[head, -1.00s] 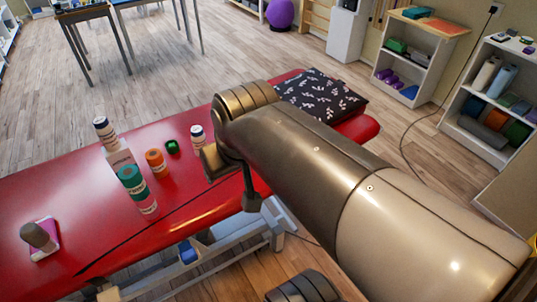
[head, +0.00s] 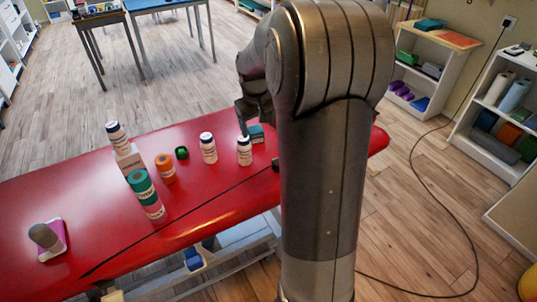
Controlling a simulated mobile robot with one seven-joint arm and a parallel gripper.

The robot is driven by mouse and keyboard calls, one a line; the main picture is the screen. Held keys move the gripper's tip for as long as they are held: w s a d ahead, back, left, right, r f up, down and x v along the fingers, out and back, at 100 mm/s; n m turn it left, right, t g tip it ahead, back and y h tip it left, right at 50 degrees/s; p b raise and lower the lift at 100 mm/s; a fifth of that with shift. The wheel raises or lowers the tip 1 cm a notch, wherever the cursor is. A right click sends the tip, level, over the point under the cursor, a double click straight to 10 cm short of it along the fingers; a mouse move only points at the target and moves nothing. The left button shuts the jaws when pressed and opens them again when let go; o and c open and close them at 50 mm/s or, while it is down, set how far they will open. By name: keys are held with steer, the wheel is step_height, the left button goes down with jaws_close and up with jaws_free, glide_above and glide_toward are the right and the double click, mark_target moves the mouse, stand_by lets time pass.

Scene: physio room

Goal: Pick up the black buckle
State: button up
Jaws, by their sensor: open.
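No black buckle can be clearly made out. A small dark piece (head: 275,165) shows at the left edge of my arm on the red treatment table (head: 215,225); I cannot tell whether it is the buckle. A thin dark line runs across the table toward it. My gripper (head: 254,120) is over the far side of the table, open, with its fingers pointing down, partly hidden by my arm. A small teal-and-dark block (head: 256,133) lies just below it; I cannot tell whether they touch.
White bottles (head: 208,148) and (head: 244,151) stand near my gripper. Left of them are a small green item (head: 181,153), an orange roll (head: 165,167), a teal roll (head: 141,185) and a bottle on a white box (head: 129,160). A grey-topped pink object (head: 48,240) sits front left.

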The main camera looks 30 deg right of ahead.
steer(key=w+d+f+g+y, duration=0.1)
steer(key=w+d+f, duration=0.2)
steer(key=d+f, duration=0.4)
steer(key=w+d+f, duration=0.3)
steer(key=d+f, duration=0.2)
steer(key=f, duration=1.4)
steer(key=shift+s+a+f, duration=0.3)
steer(key=shift+a, duration=0.1)
steer(key=shift+c, duration=0.4)
steer(key=c, duration=1)
